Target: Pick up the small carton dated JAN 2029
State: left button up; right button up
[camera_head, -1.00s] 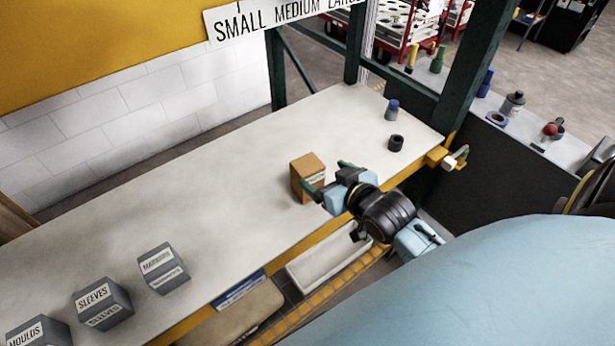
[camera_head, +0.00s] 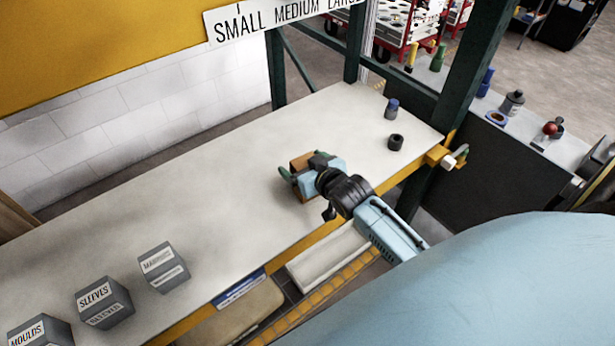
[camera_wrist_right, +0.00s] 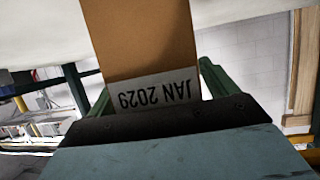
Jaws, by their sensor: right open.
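The small orange-brown carton (camera_head: 301,162) stands on the pale workbench, mostly hidden behind my right gripper in the head view. In the right wrist view the carton (camera_wrist_right: 140,40) fills the upper middle, and its white label reads JAN 2029, upside down. My right gripper (camera_head: 294,180) is at the carton, with its green fingers (camera_wrist_right: 160,85) open on either side of it. The wrist view shows a finger near each side of the carton; I cannot tell whether either touches. My left gripper is not in view.
Grey boxes marked SLEEVES (camera_head: 104,303), MOULDS (camera_head: 40,332) and a third label (camera_head: 163,267) stand at the bench's left. The bench (camera_head: 200,200) between is clear.

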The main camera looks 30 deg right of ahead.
jog(key=shift+c, duration=0.2)
jog(key=c, duration=1.2)
jog(key=shift+r, duration=0.15)
